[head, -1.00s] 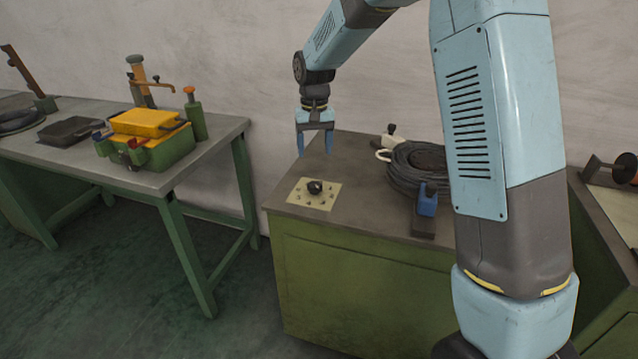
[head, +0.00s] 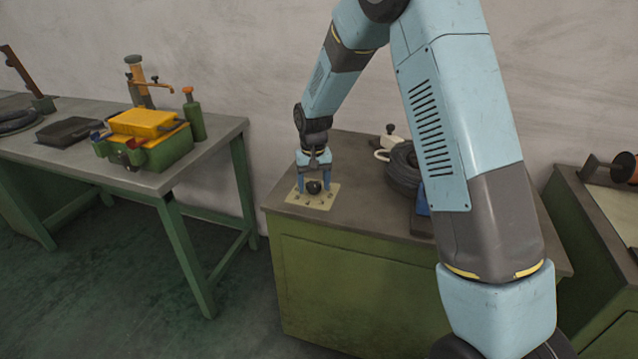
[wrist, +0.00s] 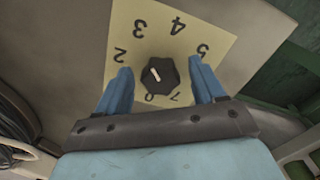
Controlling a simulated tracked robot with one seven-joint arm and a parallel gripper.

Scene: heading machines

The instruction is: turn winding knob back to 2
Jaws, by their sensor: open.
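The winding knob (head: 314,187) is black and faceted. It sits on a cream dial plate (head: 331,194) on the green cabinet's top. In the wrist view the knob (wrist: 163,79) carries a short white line, slanting toward the upper left, roughly between the digits 2 and 3. The digits 2, 3, 4, 5, 7 and 0 show around it; my fingers may cover others. My gripper (head: 313,184) is open and points down over the plate. In the wrist view its blue fingers stand on either side of the knob, with gaps and no visible contact.
A dark coiled cable (head: 402,168) lies on the cabinet (head: 360,262) to the right of the plate, partly behind my arm. A separate bench (head: 150,180) at left holds a yellow-topped green box (head: 150,140). The cabinet top around the plate is mostly clear.

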